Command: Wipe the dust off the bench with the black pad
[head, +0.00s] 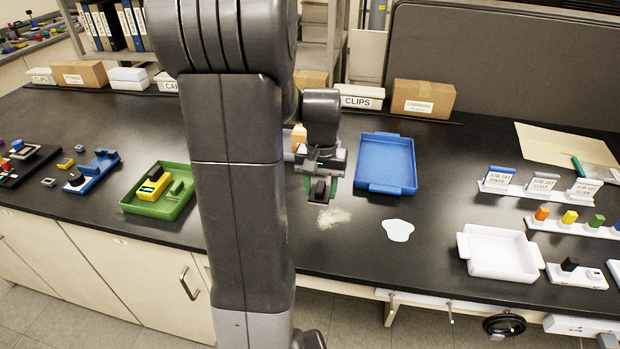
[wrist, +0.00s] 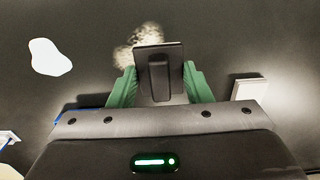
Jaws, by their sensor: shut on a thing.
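My gripper (head: 322,187) is shut on the black pad (head: 320,191) and holds it over the bench (head: 440,180). In the wrist view the green fingers (wrist: 158,88) close on both sides of the pad's raised grip (wrist: 158,76), with the flat pad beyond it. A pale patch of dust (head: 335,217) lies on the black bench just below and beside the pad. The dust also shows in the wrist view (wrist: 147,34), partly hidden by the pad. I cannot tell whether the pad touches the bench.
A pale puddle-like patch (head: 398,230) lies right of the dust. A blue tray (head: 387,163) stands behind it, a white tray (head: 500,252) to the right, and a green tray (head: 160,192) with parts to the left. Boxes (head: 424,97) line the back.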

